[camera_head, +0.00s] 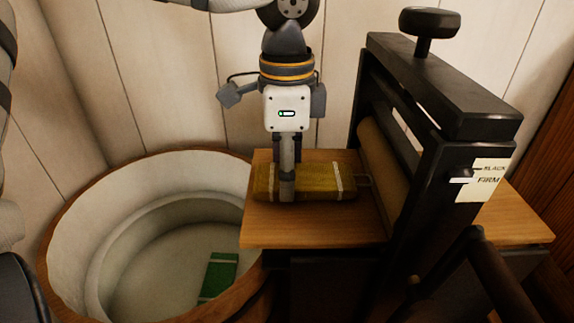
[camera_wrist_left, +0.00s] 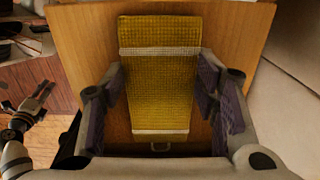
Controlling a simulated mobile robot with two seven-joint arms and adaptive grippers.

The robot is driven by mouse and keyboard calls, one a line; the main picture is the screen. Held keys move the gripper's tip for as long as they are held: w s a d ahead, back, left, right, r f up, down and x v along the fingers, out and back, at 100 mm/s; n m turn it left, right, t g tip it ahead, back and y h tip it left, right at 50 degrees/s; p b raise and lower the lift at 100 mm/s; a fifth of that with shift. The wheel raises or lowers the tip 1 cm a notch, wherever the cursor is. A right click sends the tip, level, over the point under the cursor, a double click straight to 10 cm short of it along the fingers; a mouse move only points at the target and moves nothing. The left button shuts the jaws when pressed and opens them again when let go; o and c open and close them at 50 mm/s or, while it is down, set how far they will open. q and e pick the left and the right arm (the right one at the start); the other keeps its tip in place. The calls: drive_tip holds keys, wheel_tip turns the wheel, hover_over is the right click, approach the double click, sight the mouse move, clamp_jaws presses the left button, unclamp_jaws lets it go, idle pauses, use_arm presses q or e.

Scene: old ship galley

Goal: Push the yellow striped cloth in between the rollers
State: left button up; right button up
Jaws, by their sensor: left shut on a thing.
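The yellow striped cloth (camera_head: 315,182) is a flat, folded pad with pale bands near its ends and a small loop at its right end. It lies on the wooden board left of the rollers (camera_head: 380,170), its right end a short way from them. My left gripper (camera_head: 288,190) points down over it, shut on it. In the left wrist view, its fingers (camera_wrist_left: 165,95) are on both long sides of the cloth (camera_wrist_left: 160,85). A dark jointed part (camera_wrist_left: 30,110), apparently my right gripper, shows at the left of that view; its jaws are unclear.
The black wringer frame (camera_head: 445,90) has a top knob (camera_head: 430,25) and a label reading "BLACK FIRM" (camera_head: 483,180). A round tub (camera_head: 75,240) on the left holds a green cloth (camera_head: 219,275). The board (camera_head: 315,230) continues right of the wringer. A crank handle (camera_head: 490,280) stands in front.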

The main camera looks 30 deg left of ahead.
sight(312, 176)
use_arm(q)
drive_tip(key=shift+w+d, duration=0.35)
drive_tip(key=shift+d, duration=0.15)
drive_tip(key=shift+w+d, duration=0.25)
drive_tip(key=shift+d, duration=0.15)
drive_tip(key=shift+w+d+r, duration=0.1)
drive_tip(key=shift+w+d, duration=0.3)
drive_tip(key=shift+d, duration=0.25)
drive_tip(key=o, duration=1.4)
drive_tip(key=shift+c, duration=0.2)
